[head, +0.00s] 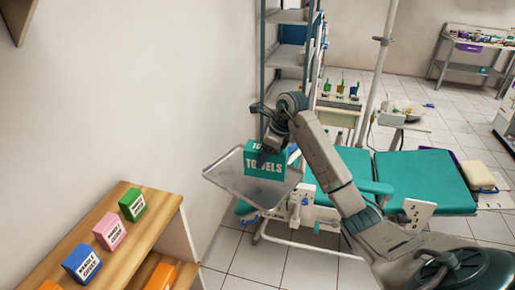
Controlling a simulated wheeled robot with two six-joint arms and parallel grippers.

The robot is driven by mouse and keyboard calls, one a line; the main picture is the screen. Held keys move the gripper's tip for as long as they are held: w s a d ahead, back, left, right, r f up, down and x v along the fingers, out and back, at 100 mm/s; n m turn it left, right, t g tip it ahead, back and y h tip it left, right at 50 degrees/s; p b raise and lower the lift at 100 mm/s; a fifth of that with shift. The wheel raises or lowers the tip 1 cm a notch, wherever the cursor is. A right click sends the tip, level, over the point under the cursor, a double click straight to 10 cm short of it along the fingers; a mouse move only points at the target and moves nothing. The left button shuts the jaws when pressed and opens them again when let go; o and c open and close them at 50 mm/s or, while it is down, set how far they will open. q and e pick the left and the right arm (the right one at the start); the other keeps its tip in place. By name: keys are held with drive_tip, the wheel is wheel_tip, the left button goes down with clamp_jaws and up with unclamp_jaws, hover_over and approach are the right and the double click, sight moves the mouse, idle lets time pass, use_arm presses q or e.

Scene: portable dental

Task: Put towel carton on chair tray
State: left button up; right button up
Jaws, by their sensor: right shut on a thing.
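The towel carton (259,166) is a teal box with white "TOWELS" lettering, upright at the picture's middle. The chair tray (232,174) is a grey metal tray beside the teal dental chair. The carton appears over the tray; I cannot tell whether its base touches the tray. My right gripper (270,146) reaches in from the right and is shut on the carton at its upper right side. Part of the carton is hidden behind the gripper. My left gripper does not show.
A wooden shelf (150,217) at lower left holds several small coloured boxes, including a green one (132,204). The dental chair (420,178) stands beyond and right of the tray. A metal rack (287,60) stands behind, and a wall (130,90) is at left.

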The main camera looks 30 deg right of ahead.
drive_tip(key=w, duration=0.2)
drive_tip(key=w+d+p, duration=0.1)
drive_tip(key=w, duration=0.1)
drive_tip(key=w+d+p, duration=0.1)
drive_tip(key=w, duration=0.1)
drive_tip(key=shift+w+d+f, duration=0.2)
drive_tip(key=shift+w+f, duration=0.05)
drive_tip(key=shift+w, duration=0.05)
wheel_tip(320, 180, down, 3)
drive_tip(key=shift+w+f+p, duration=0.15)
drive_tip(key=shift+p, duration=1.05)
drive_tip(key=shift+d+f, duration=0.1)
drive_tip(key=shift+f, duration=0.1)
drive_tip(key=shift+f, duration=0.1)
drive_tip(key=shift+f+b, duration=0.15)
drive_tip(key=shift+b, duration=0.2)
drive_tip(key=o, duration=1.1)
